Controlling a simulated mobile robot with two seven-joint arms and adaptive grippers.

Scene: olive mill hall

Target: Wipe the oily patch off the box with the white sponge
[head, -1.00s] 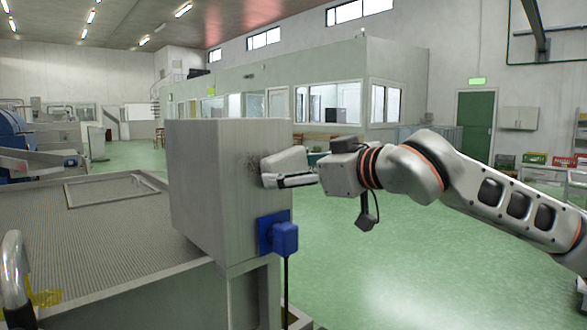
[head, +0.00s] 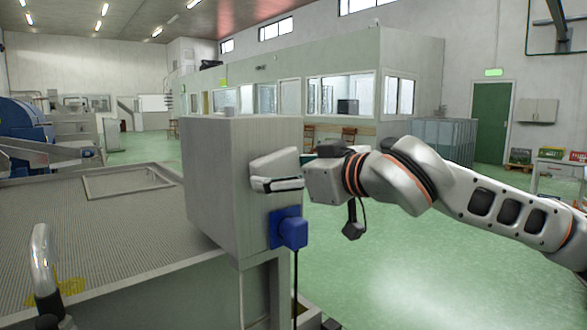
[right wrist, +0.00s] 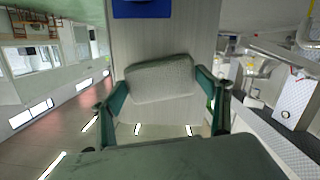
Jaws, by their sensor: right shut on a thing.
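The grey box (head: 216,200) stands at the right end of a mesh-topped table. The white sponge (head: 272,164) lies against or very close to the box's right-hand face; contact is not clear. My right gripper (head: 276,184) is shut on the sponge, which shows between its two fingers in the right wrist view (right wrist: 160,78). No dark oily patch shows on the box now; the part of the face behind the sponge and gripper is hidden. My left gripper is not in view.
A blue socket with a plug (head: 291,232) sticks out of the box just below my gripper, with a cable hanging down. A curved metal handle (head: 42,262) stands at the near left. The green floor (head: 400,265) to the right is open.

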